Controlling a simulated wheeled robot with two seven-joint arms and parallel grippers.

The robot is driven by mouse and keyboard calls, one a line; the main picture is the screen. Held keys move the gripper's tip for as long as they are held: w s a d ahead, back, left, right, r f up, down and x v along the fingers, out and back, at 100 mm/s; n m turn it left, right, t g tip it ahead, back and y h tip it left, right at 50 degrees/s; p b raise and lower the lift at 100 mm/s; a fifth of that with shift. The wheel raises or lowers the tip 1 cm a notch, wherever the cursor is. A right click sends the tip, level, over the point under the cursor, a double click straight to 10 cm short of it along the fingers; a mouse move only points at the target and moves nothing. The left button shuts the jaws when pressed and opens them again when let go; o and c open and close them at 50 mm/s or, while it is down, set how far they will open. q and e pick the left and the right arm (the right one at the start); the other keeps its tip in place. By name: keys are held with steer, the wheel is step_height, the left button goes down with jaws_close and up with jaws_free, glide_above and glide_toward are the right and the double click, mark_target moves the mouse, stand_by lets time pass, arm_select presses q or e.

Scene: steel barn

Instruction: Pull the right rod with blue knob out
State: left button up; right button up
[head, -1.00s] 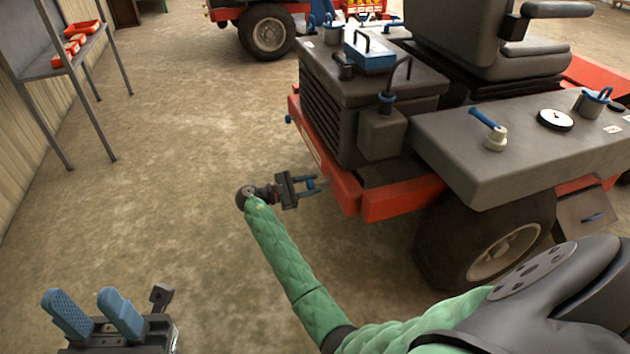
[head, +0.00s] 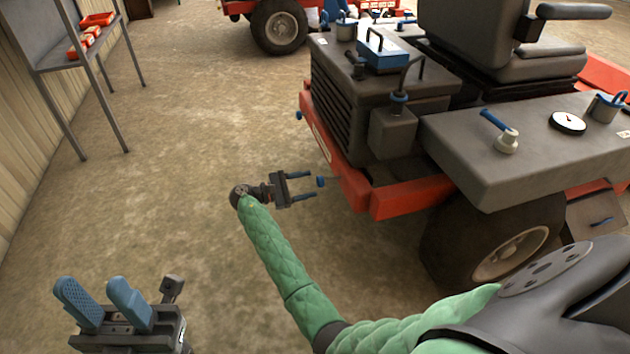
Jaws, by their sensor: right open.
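The right rod's blue knob (head: 320,181) stands out from the front of the red bumper (head: 352,190), with a short length of thin rod showing between them. My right gripper (head: 312,185) is open, its two blue fingers pointing at the knob. The knob sits just beyond the fingertips, apart from them, with nothing between the fingers. Another blue knob (head: 298,115) shows farther along the bumper, close to it. My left gripper (head: 104,288) is at the lower left, its two blue fingers apart, empty, far from the machine.
The grey and red machine (head: 385,95) fills the right side, with a large tyre (head: 510,240) below. A metal shelf (head: 75,60) with red bins stands at the left wall. Another red vehicle (head: 280,25) is behind. The floor left of the bumper is clear.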

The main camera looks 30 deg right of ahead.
steer(key=shift+p+v, duration=0.3)
steer(key=shift+v, duration=1.35)
